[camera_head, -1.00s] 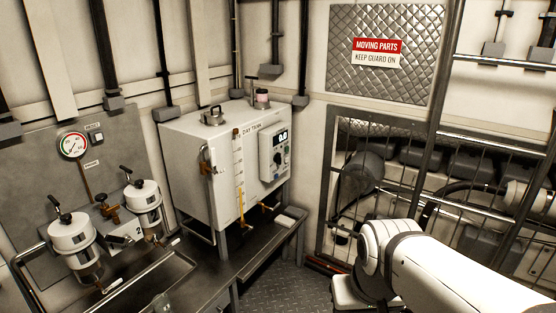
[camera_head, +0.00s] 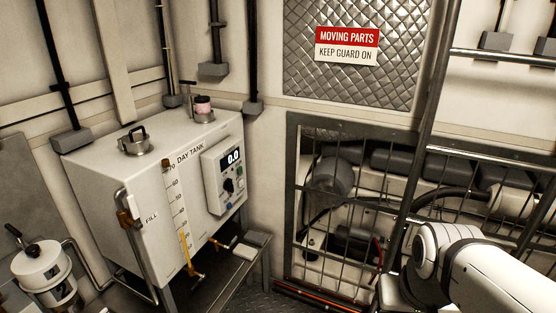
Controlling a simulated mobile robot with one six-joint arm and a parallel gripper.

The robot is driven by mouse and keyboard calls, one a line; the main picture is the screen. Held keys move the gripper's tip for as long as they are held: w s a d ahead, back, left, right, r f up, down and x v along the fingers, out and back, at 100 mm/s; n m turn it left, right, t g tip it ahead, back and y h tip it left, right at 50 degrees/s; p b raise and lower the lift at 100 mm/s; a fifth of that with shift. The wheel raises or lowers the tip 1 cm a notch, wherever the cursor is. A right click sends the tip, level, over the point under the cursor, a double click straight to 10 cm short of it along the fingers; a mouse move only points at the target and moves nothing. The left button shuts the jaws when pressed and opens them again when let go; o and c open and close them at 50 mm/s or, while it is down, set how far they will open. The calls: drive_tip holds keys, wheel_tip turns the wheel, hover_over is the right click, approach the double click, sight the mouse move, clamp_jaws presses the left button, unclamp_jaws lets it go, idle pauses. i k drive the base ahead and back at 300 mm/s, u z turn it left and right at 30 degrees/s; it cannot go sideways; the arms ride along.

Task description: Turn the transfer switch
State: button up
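A small grey control box (camera_head: 223,174) is on the right-hand face of the white day tank (camera_head: 112,195). It has a lit display (camera_head: 233,157) reading about 0.0. Below the display is a dark rotary knob (camera_head: 229,186), with small coloured buttons beside it. No label on the box is readable, so I cannot confirm that this knob is the transfer switch. My white arm shows at the lower right, well apart from the box. My gripper is not in view.
A barred guard (camera_head: 345,215) covers machinery at the right, under a "MOVING PARTS" sign (camera_head: 347,46). A steel bench (camera_head: 225,280) runs below the tank, with pipes and a tap at its front. A white filter canister (camera_head: 42,270) stands at lower left.

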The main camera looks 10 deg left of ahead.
sight(228, 184)
drive_tip(key=u, duration=0.1)
drive_tip(key=i, duration=0.9)
drive_tip(key=u, duration=0.6)
